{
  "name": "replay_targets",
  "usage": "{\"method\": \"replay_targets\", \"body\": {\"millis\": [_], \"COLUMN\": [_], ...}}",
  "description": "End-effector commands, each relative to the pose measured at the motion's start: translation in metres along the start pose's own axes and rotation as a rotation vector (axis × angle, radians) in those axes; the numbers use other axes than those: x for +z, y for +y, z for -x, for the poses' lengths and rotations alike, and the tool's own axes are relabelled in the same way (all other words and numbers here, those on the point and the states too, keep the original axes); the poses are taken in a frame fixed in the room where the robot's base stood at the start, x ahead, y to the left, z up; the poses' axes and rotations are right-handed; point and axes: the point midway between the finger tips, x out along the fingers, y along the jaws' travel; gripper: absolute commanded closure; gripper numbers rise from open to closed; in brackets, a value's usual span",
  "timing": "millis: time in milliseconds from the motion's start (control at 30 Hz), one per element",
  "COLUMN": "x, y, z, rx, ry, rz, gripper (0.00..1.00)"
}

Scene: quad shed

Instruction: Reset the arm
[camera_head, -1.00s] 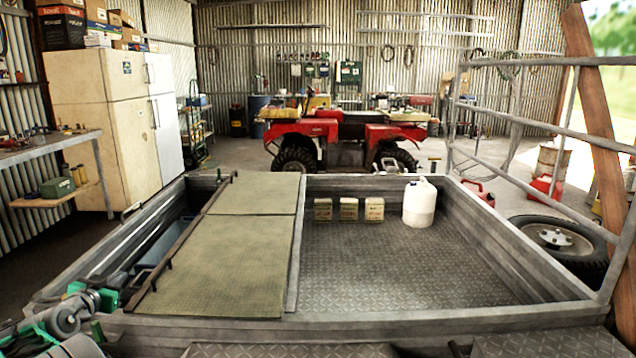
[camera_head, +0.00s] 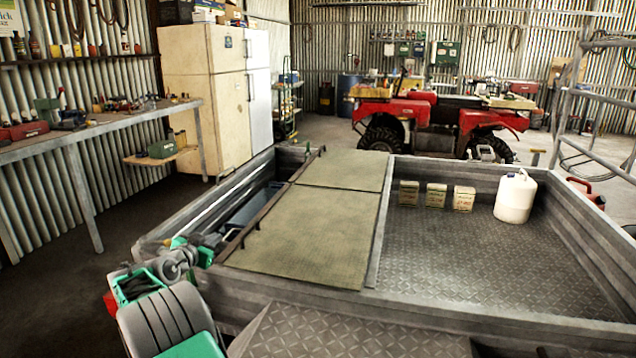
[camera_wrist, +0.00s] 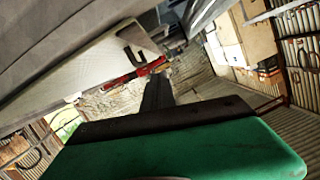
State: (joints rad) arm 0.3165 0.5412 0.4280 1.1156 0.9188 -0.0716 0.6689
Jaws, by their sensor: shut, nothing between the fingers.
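My gripper (camera_wrist: 157,92) shows in the wrist view as dark fingers closed together beyond a dark bar and a green housing. Nothing is held between them. In the head view my folded green and grey arm is at the lower left, by the near left corner of the trailer (camera_head: 460,318). The fingertips cannot be made out clearly there. I cannot tell whether the arm touches the trailer wall.
Green-topped panels (camera_head: 305,236) cover the trailer's left part. Three small boxes (camera_head: 436,195) and a white jug (camera_head: 515,197) stand inside it. A workbench (camera_head: 95,128) is at left, a fridge (camera_head: 205,90) behind, a red quad (camera_head: 440,118) at the back. Floor between bench and trailer is clear.

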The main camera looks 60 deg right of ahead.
Motion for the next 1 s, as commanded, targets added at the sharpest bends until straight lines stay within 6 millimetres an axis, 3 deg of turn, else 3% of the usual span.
{"method": "replay_targets", "body": {"millis": [100,300,400,633,733,767,867,1000], "x": [-0.028,-0.022,-0.021,-0.022,-0.035,-0.041,-0.060,-0.064], "y": [-0.010,-0.013,-0.013,-0.013,-0.020,-0.023,-0.032,-0.011], "z": [0.012,0.070,0.090,0.108,0.124,0.135,0.198,0.320], "rx": [-0.004,-0.008,-0.006,-0.003,-0.025,-0.040,-0.136,-0.349], "ry": [0.001,-0.002,-0.002,-0.003,-0.067,-0.109,-0.326,-0.646], "rz": [-0.003,0.001,0.001,0.001,0.028,0.049,0.180,0.474], "gripper": [1.00,1.00,1.00,1.00,1.00,1.00,1.00,1.00]}}
